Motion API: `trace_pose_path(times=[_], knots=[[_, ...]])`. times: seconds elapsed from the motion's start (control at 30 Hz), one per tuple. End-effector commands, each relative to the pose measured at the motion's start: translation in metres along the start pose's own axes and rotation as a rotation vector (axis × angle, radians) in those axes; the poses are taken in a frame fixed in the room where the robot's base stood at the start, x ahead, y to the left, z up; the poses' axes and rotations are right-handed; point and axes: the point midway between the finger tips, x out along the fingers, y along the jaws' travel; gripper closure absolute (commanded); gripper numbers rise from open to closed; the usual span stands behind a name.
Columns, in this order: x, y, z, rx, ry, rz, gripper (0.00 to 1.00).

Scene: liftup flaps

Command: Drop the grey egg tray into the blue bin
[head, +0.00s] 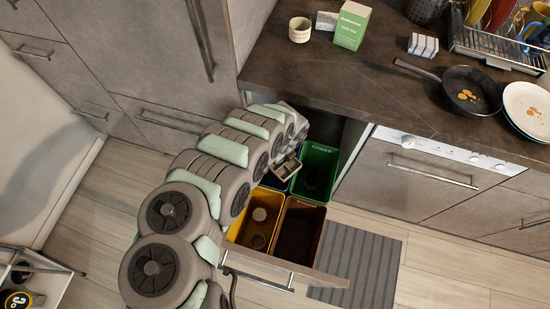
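The small grey egg tray (287,168) is tilted just below the end of my arm, over or at the mouth of the blue bin. Only a dark blue part of the blue bin (276,183) shows, at the back left of the pull-out drawer; my arm and the tray cover the rest. My gripper (294,151) is at the far end of my arm, right against the tray. Its fingers are too small and too covered to tell whether they grip the tray.
A green bin (319,168) labelled "Glass", a yellow bin (257,221) and a brown bin (300,229) share the open drawer. The counter (370,85) above carries a green box (352,25), a pan (470,91) and plates (528,107). A striped mat (362,268) lies on the floor.

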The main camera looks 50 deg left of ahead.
Motion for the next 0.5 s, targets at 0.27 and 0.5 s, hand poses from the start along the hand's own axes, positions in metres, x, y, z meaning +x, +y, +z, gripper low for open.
trace_pose_path(times=[0.27,0.5], knots=[[0.0022,-0.0002,0.0003,-0.001,-0.001,-0.001,1.0],[0.0022,-0.0003,0.0004,-0.001,-0.001,-0.001,0.8]])
